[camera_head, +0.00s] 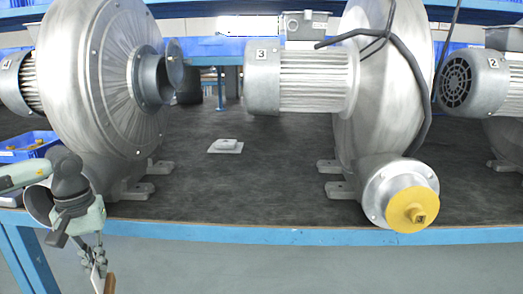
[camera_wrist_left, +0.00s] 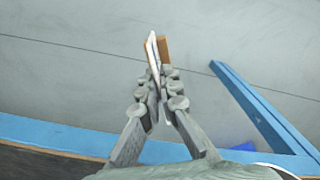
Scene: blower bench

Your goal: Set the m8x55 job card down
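My left gripper (camera_head: 93,262) hangs beyond the front edge of the bench, at the lower left of the head view. In the left wrist view its two fingers (camera_wrist_left: 160,78) are closed on a thin white card (camera_wrist_left: 152,50), seen nearly edge-on, with a brown piece (camera_wrist_left: 165,50) beside it. The card (camera_head: 98,277) also shows at the bottom of the head view, over the floor. Its print cannot be read, so I cannot tell whether it is the m8x55 job card. My right gripper is not in view.
A dark bench top (camera_head: 270,190) with a blue front rail (camera_head: 290,236) carries large grey blowers (camera_head: 105,80). A small white plate (camera_head: 226,146) lies at mid-bench. A blue bin (camera_head: 32,145) stands at the left. A yellow cap (camera_head: 410,209) covers an outlet.

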